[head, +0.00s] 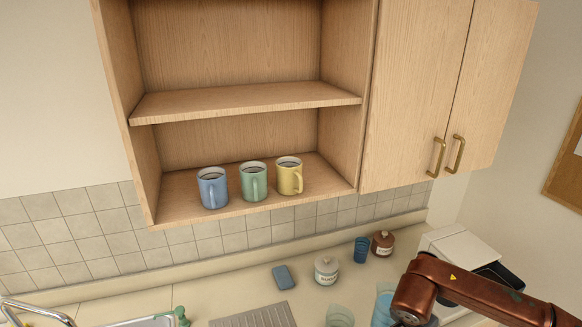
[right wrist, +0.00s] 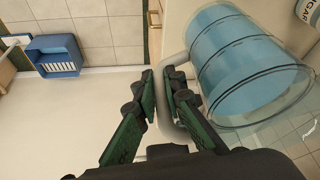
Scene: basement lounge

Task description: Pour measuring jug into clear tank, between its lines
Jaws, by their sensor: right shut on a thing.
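The measuring jug (right wrist: 235,60) is see-through, with blue liquid and dark lines around it; in the right wrist view it lies across the upper right. Its grey handle (right wrist: 171,122) is between the fingers of my right gripper (right wrist: 160,78), which is shut on it. In the head view the jug (head: 383,308) shows partly at the lower edge, beside my right arm, which hides part of it. A clear vessel, seemingly the tank (head: 340,317), stands just left of it, cut off by the frame, so its lines and contents cannot be read. My left gripper is out of view.
A sugar jar (head: 327,270), a blue cup (head: 361,249), a brown jar (head: 383,243) and a blue sponge (head: 283,277) stand behind on the counter. A tap (head: 35,310) is at left. Three mugs (head: 252,182) sit in the open cabinet (head: 245,98) above.

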